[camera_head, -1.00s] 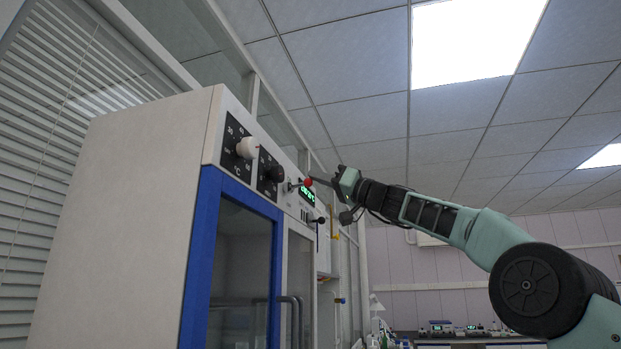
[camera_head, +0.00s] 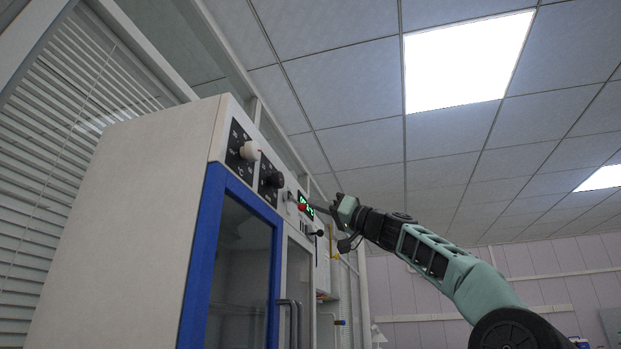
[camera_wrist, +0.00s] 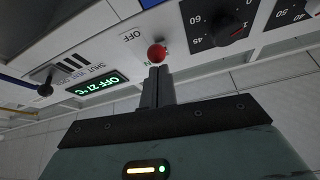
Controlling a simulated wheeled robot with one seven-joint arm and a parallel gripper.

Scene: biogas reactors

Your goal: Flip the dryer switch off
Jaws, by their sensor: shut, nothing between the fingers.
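The dryer is a white cabinet (camera_head: 130,200) with a blue-framed glass door, at the left in the head view. Its switch is a short lever with a red ball end (camera_head: 302,207), beside the green display on the upper front. In the wrist view the red ball (camera_wrist: 157,53) sits by the OFF and ON labels, and the display (camera_wrist: 98,83) reads OFF 21°C. My gripper (camera_head: 317,208) is shut and empty, its fingertips right at the ball. They also show in the wrist view (camera_wrist: 157,72); I cannot tell whether they touch it. The lever's stem is mostly hidden there.
A white knob (camera_head: 250,151) and a black dial (camera_head: 270,178) project from the panel to the left of the switch. A black-ended lever (camera_wrist: 45,88) is beyond the display. Door handles stick out below. Open room lies to the right.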

